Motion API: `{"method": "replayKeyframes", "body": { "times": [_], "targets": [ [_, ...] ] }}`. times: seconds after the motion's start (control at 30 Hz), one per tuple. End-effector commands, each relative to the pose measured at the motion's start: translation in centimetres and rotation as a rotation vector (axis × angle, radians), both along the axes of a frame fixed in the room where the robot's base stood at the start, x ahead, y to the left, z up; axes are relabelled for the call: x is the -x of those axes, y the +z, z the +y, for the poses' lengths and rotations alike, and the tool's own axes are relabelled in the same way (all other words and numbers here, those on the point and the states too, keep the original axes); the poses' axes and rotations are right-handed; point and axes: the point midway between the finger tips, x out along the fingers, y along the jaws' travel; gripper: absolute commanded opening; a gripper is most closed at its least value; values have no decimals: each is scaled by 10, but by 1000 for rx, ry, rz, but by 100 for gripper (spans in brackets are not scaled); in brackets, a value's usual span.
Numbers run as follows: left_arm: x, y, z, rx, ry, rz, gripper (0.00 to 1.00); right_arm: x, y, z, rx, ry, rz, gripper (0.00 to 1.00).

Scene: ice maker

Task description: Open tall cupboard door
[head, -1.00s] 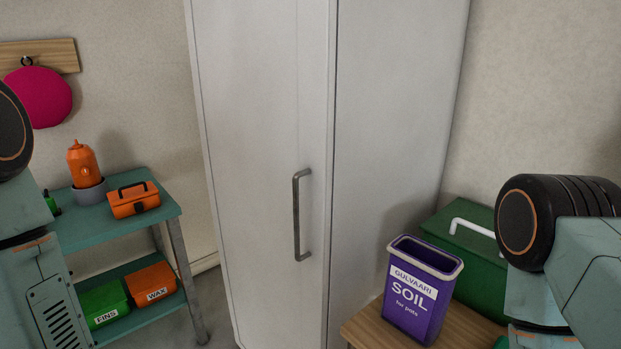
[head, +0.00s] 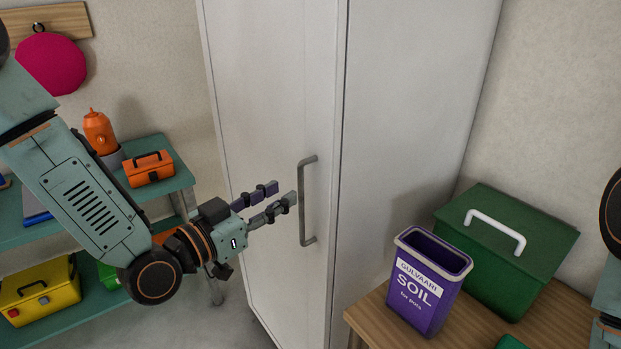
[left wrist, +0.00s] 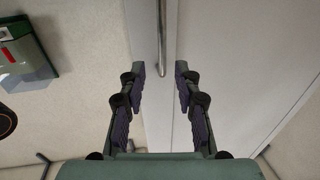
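The tall white cupboard stands in the middle of the head view, its door (head: 270,110) closed. A grey vertical bar handle (head: 303,200) is on the door near its right edge. My left gripper (head: 284,192) is open, just left of the handle, with its fingers pointing at it. In the left wrist view the handle (left wrist: 162,40) runs between and beyond the open fingertips (left wrist: 160,72). I cannot see anything held, and cannot tell whether a finger touches the handle. My right gripper is not in view; only part of my right arm shows at the right edge.
A wooden table (head: 480,318) at right holds a purple soil bin (head: 428,290) and a green box (head: 505,250) close to the cupboard. A teal shelf (head: 170,180) with orange and yellow boxes stands at left. Floor shows between shelf and cupboard.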

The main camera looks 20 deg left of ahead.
Motion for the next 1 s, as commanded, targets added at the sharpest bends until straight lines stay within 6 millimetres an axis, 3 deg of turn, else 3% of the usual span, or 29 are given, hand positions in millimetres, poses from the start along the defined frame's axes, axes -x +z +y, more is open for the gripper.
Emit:
{"method": "replayKeyframes", "body": {
  "times": [0.7,1.0],
  "targets": [
    [-63,-1,-32,-3,-5,2,32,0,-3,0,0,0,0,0],
    [-70,-1,-35,1,-3,3,32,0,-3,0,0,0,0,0]
  ]
}}
